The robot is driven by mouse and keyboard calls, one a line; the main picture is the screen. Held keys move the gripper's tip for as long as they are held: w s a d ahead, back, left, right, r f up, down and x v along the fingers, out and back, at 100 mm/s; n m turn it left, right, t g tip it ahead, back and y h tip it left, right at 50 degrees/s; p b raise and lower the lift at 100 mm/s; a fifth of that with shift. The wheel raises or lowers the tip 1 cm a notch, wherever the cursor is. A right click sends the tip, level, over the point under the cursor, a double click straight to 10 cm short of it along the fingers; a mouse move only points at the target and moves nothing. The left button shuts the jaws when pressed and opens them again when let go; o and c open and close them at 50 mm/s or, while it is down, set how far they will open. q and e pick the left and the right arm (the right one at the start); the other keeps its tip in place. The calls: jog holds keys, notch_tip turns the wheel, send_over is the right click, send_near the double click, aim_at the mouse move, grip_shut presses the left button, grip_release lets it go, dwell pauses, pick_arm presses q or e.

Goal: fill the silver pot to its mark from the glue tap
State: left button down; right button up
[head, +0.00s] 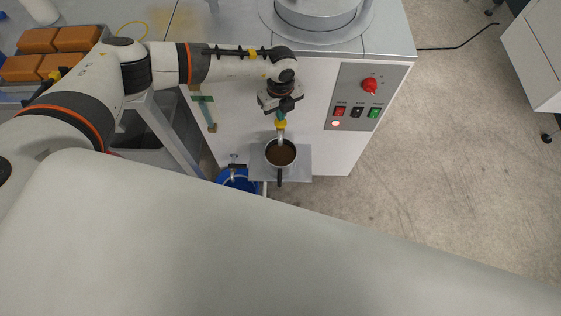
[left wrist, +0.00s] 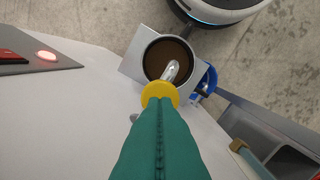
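The silver pot (head: 270,157) stands upright on a small grey shelf on the front of the white machine, its dark handle pointing toward me. It holds brown glue; the left wrist view shows the glue (left wrist: 163,57) below the pot's rim (left wrist: 147,50). I cannot make out the mark. The glue tap's yellow part (head: 281,125) is above the pot, with a pale spout (left wrist: 171,72) over the glue. My left gripper (head: 281,116) points down at the tap. Its green fingers (left wrist: 159,108) are together, tips at the yellow part; whether they touch it is unclear. My right gripper is out of view.
A control panel (head: 366,98) with a red knob, buttons and a lit lamp is right of the tap. A blue bucket (head: 238,181) is below left of the shelf (head: 299,165). Orange-brown blocks (head: 77,39) lie at the far left.

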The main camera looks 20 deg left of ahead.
pick_arm(q)
notch_tip(320, 180, up, 6)
jog(key=p, duration=0.5)
dwell(0.5)
